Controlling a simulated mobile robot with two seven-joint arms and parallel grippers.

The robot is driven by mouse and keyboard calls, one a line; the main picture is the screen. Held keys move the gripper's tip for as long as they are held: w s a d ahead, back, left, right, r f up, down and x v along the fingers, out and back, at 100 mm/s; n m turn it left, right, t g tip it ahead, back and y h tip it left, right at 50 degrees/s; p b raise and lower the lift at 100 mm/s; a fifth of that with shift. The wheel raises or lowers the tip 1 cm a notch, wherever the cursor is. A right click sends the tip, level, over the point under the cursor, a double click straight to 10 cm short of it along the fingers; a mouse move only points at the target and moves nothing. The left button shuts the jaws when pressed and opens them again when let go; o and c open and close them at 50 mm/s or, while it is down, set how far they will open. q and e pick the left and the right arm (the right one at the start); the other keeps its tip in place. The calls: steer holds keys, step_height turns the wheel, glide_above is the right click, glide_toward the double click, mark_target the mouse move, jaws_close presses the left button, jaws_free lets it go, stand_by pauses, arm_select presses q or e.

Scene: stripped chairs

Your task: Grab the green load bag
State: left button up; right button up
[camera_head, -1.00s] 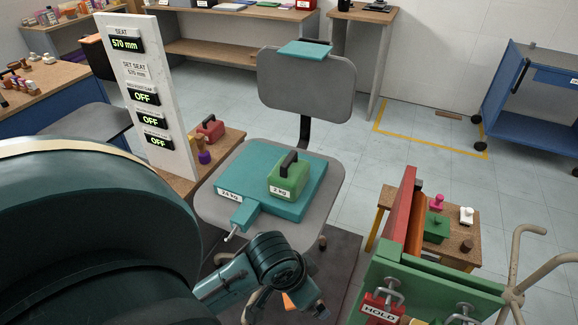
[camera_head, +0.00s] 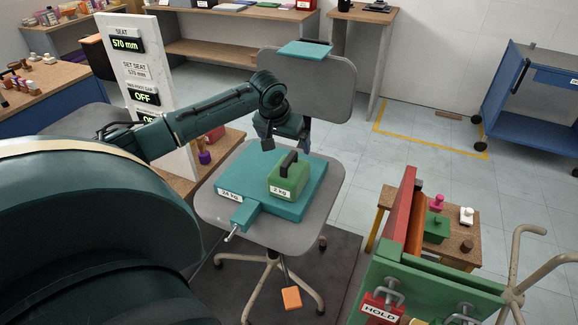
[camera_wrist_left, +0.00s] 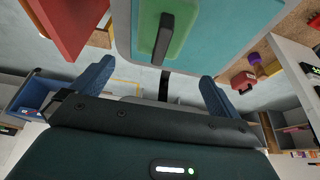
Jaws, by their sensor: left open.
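The green load bag (camera_head: 288,181), labelled 2 kg with a black handle on top, rests on a teal pad (camera_head: 240,172) on the grey chair seat (camera_head: 325,205). My left gripper (camera_head: 287,145) is open and empty, above and a little behind the bag, in front of the chair's backrest (camera_head: 308,85). In the left wrist view the bag (camera_wrist_left: 182,35) and its handle (camera_wrist_left: 163,40) show at the top, beyond and clear of the spread blue fingertips (camera_wrist_left: 155,78). My right gripper is out of view.
A panel of displays (camera_head: 168,120) stands left of the chair, partly behind my left arm. A green and red fixture with a HOLD tag (camera_head: 382,308) stands at lower right, beside a small wooden table (camera_head: 460,238).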

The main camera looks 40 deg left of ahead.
mark_target(289, 157)
arm_select(q)
steer(key=x, duration=0.6)
steer(key=shift+f, duration=0.3)
steer(key=x, duration=0.5)
steer(key=shift+s+d+f+b, duration=0.15)
steer(key=shift+s+f+b, duration=0.1)
steer(key=shift+s+b, duration=0.1)
steer(key=shift+c, duration=0.4)
steer(key=c, duration=1.7)
steer(key=shift+w+r, duration=0.25)
steer(key=shift+c, duration=0.5)
steer(key=shift+r, duration=0.1)
